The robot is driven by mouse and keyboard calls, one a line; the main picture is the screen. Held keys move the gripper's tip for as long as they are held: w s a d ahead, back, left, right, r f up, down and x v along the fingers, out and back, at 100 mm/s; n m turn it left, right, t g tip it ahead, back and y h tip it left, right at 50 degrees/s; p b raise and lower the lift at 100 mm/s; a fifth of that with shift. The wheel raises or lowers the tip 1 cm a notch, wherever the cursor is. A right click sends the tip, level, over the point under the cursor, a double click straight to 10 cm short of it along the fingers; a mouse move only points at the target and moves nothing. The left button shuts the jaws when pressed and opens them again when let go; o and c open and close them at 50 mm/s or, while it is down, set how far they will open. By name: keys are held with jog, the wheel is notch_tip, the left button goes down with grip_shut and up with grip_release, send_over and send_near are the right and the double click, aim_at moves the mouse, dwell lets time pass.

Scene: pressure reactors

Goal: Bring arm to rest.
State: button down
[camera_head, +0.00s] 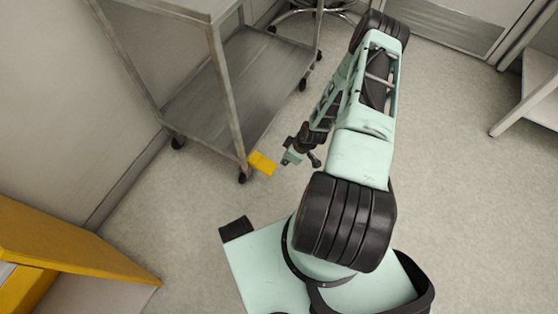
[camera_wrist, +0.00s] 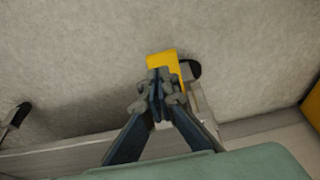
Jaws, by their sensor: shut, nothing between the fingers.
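My arm reaches up and away from my base in the head view, bent at its far joint. The end of the arm folds back down, with my gripper (camera_head: 287,160) hanging over the floor beside the metal cart. In the wrist view my gripper (camera_wrist: 158,80) has its dark fingers together with nothing between them. A small yellow piece (camera_head: 262,163) shows just left of the gripper, by the cart's front leg. It also shows beyond the fingertips in the wrist view (camera_wrist: 164,58). I cannot tell whether it is fixed to the cart or lies on the floor.
A wheeled metal cart (camera_head: 228,90) stands close left of the arm. A yellow cabinet (camera_head: 70,245) is at lower left. A white shelf (camera_head: 535,95) is at upper right, and a metal stool base (camera_head: 312,8) is at the top. Floor (camera_head: 460,200) right of the arm is clear.

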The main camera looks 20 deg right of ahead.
jog(key=shift+s+d+r, duration=0.35)
jog(key=shift+s+r, duration=0.1)
jog(key=shift+r, duration=0.2)
